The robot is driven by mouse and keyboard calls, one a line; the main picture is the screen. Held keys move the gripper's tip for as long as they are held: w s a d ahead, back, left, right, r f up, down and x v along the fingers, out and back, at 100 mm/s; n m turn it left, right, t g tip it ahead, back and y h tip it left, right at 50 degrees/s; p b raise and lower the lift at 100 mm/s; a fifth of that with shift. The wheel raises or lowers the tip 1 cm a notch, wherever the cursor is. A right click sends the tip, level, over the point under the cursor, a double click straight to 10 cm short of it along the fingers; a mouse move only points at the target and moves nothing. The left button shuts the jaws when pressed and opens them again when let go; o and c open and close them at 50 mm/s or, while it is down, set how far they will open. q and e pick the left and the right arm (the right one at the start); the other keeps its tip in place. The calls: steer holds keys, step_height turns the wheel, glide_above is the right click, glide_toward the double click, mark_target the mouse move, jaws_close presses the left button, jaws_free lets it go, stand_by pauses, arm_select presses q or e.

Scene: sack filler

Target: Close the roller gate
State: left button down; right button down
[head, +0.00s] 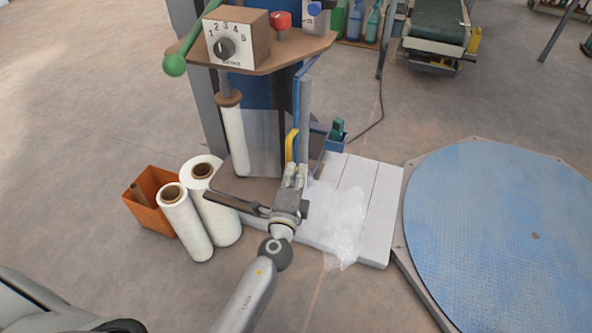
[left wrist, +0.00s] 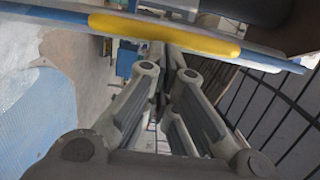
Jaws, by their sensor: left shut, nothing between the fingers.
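The roller gate (head: 304,115) is a narrow grey-blue upright frame to the right of the film roll on the machine. Its yellow handle (head: 291,146) stands upright in the head view and crosses the top of the left wrist view (left wrist: 165,27). My left gripper (head: 294,174) is shut and empty, with its fingertips just below the handle in the head view. In the left wrist view the closed fingertips (left wrist: 168,62) lie close to the handle; I cannot tell whether they touch it. My right gripper is not in view.
A white film roll (head: 236,140) hangs under the control shelf with its dial box (head: 238,38) and green-knobbed lever (head: 175,64). Loose rolls (head: 186,220) and an orange bin (head: 148,212) stand left. A blue turntable (head: 510,240) lies right, beyond pale boards (head: 380,215).

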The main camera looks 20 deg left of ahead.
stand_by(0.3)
arm_select(q)
steer(key=w+a+m+h+b, duration=0.1)
steer(key=a+m+h, duration=0.3)
steer(key=a, duration=0.6)
steer(key=w+h, duration=0.1)
steer(key=h, duration=0.1)
steer(key=shift+m+h, duration=0.3)
steer(key=shift+h, duration=0.1)
steer(key=shift+s, duration=0.1)
